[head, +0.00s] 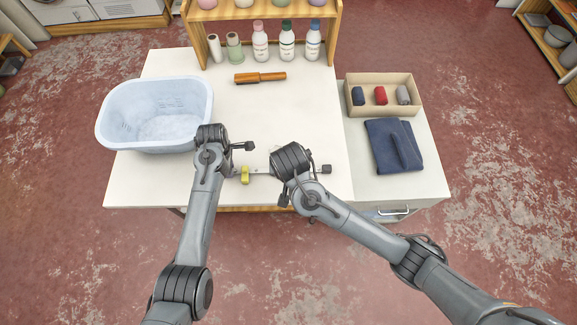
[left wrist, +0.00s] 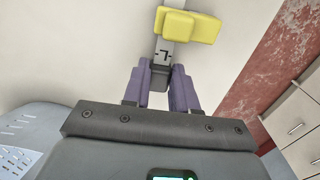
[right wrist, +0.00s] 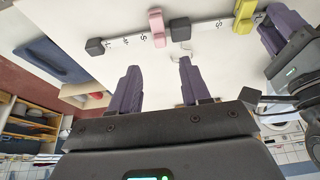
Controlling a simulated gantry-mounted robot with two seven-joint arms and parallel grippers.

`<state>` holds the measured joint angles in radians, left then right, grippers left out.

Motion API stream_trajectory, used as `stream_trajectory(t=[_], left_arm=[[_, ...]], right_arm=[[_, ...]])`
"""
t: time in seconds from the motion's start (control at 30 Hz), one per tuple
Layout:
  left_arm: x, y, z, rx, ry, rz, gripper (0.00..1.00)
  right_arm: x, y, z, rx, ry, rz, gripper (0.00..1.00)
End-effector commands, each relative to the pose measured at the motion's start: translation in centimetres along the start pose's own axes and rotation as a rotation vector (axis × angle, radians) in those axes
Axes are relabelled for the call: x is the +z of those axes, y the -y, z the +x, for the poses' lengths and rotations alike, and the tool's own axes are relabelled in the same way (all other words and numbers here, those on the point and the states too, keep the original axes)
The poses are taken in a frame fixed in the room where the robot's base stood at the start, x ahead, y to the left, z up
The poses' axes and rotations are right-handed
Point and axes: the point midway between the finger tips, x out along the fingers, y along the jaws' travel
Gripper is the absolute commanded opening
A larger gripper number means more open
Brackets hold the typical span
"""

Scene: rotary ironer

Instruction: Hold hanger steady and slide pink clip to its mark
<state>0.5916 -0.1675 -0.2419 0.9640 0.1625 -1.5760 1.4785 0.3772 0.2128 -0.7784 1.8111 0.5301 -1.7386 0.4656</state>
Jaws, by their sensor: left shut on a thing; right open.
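The hanger bar (right wrist: 205,27) is light grey with printed marks and dark ends; it lies across the table front, also visible in the head view (head: 262,171). My left gripper (left wrist: 162,72) is shut on its dark left end. The yellow clip (left wrist: 190,25) sits on the bar close to that gripper, beside an L mark; it shows in the head view (head: 245,175). The pink clip (right wrist: 157,28) sits nearer the other end (right wrist: 95,47), beside a dark block (right wrist: 180,27). My right gripper (right wrist: 159,67) is open and empty, its fingertips short of the pink clip. My right wrist hides the pink clip in the head view.
A pale blue basket (head: 155,115) stands left of my left wrist. A wooden-handled brush (head: 260,77) and several bottles (head: 286,42) are behind. A box of rolled cloths (head: 380,80) and a folded navy cloth (head: 393,147) lie right. The table middle is clear.

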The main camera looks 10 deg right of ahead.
Motion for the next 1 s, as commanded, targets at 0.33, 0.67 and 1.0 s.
stream_trajectory(t=[0.33, 0.67, 1.0], left_arm=[[0.0, 0.0, 0.0, 0.0, 0.0, 0.0, 0.0], [0.0, 0.0, 0.0, 0.0, 0.0, 0.0, 0.0], [0.0, 0.0, 0.0, 0.0, 0.0, 0.0, 0.0]], right_arm=[[0.1, 0.1, 5.9, -0.001, 0.005, 0.003, 0.47], [0.1, 0.0, 8.8, -0.001, 0.002, 0.001, 0.47], [0.1, 0.0, 9.0, -0.001, 0.002, 0.001, 0.47]])
